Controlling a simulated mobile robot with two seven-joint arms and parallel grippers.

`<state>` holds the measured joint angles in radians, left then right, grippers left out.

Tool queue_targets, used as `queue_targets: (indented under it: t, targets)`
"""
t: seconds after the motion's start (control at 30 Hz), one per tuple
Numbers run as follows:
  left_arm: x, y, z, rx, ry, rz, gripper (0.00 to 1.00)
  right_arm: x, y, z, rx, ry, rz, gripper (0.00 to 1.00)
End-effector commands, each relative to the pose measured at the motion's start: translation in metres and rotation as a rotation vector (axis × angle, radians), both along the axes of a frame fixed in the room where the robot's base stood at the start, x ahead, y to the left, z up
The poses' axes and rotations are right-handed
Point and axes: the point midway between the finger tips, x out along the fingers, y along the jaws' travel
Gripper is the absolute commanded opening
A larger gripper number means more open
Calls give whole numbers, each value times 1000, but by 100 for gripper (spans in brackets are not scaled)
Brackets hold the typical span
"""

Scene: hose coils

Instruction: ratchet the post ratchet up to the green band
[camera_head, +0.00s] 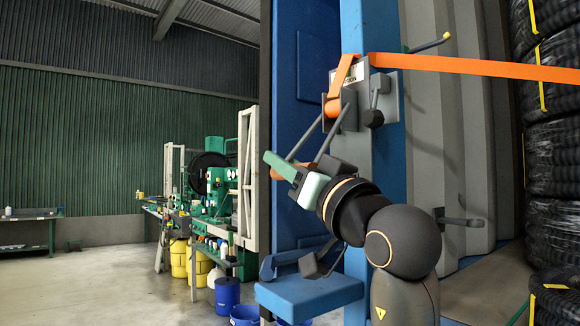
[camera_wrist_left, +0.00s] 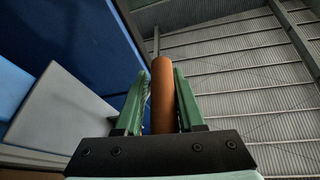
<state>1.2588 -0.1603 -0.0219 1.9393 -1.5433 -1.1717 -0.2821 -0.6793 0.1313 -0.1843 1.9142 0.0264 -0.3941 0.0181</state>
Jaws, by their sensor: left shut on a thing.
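The post ratchet (camera_head: 338,115) is a grey body on the blue post (camera_head: 385,170), with the orange strap (camera_head: 470,68) running from it to the right. Two grey lever bars slope down-left from it. The lever's orange-brown grip (camera_wrist_left: 163,95) stands between the green fingers of my left gripper (camera_head: 292,178), which is shut on it below and left of the ratchet. A white label plate (camera_head: 348,76) sits above the ratchet, partly hidden by the strap; I cannot make out a green band on it. My right gripper is not in view.
A blue ledge (camera_head: 308,294) juts out below my left gripper. A grey peg (camera_head: 460,221) sticks out at right of my arm. Black hose coils (camera_head: 553,150) are stacked at the far right. The floor (camera_head: 90,290) at left is clear.

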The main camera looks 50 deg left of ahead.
Motion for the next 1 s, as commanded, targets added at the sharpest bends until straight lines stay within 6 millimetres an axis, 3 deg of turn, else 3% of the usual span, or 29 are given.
queue_targets:
  t: [0.03, 0.5, 0.53, 1.0]
  targets:
    - [-6, -1, 8, 20, -22, 7, 0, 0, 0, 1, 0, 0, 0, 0]
    - [-6, -2, 9, 20, -22, 6, 0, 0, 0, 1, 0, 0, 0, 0]
    - [-6, -2, 9, 21, -22, 6, 39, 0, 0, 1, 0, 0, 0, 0]
    - [-3, -2, 5, 16, -11, 2, 42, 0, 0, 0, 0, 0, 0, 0]
